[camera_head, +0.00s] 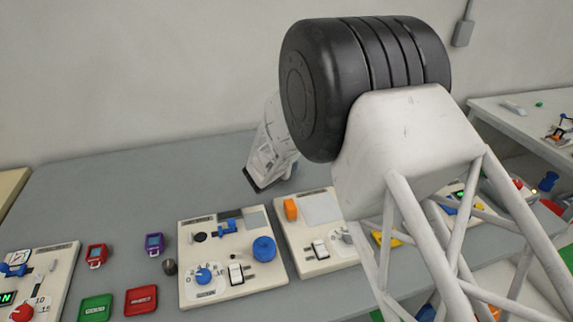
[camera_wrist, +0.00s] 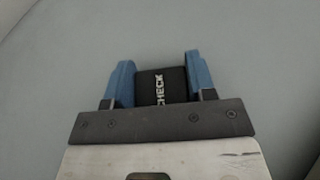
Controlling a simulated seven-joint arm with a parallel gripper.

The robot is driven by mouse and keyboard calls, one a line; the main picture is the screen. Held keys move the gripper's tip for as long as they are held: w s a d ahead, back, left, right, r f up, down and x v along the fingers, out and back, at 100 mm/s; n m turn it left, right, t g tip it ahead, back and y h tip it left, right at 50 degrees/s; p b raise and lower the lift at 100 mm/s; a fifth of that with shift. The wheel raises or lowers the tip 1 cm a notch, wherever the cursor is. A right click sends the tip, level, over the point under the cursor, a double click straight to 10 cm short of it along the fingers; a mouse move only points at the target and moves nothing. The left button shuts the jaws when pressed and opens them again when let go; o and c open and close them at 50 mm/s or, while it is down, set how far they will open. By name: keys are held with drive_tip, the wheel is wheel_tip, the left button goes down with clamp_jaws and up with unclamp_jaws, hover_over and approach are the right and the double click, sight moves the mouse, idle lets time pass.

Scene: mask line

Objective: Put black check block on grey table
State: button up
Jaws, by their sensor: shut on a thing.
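In the wrist view, my gripper (camera_wrist: 159,72) has its two blue fingers on either side of a black block (camera_wrist: 160,88) with white CHECK lettering. The block is held between the fingers. The grey table (camera_head: 110,190) fills much of the head view, and a plain grey surface lies beyond the fingers in the wrist view. In the head view, the white end of my arm is over the rear of the table; the fingers and block are hidden there. I cannot tell whether the block touches the table.
A control panel (camera_head: 188,222) with knobs and a blue cylinder (camera_head: 264,249) stands in front. Another panel (camera_head: 318,262) is to its right. Red (camera_head: 97,256) and purple (camera_head: 154,244) pieces and green (camera_head: 95,308) and red (camera_head: 141,300) trays lie left. The table's rear left is clear.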

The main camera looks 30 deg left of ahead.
drive_tip(key=shift+f, duration=0.1)
drive_tip(key=o, duration=0.9)
drive_tip(key=shift+o, duration=0.2)
drive_tip(key=shift+v, duration=0.8)
drive_tip(key=v, duration=1)
drive_tip(key=shift+s+r, duration=0.2)
drive_tip(key=shift+r, duration=0.1)
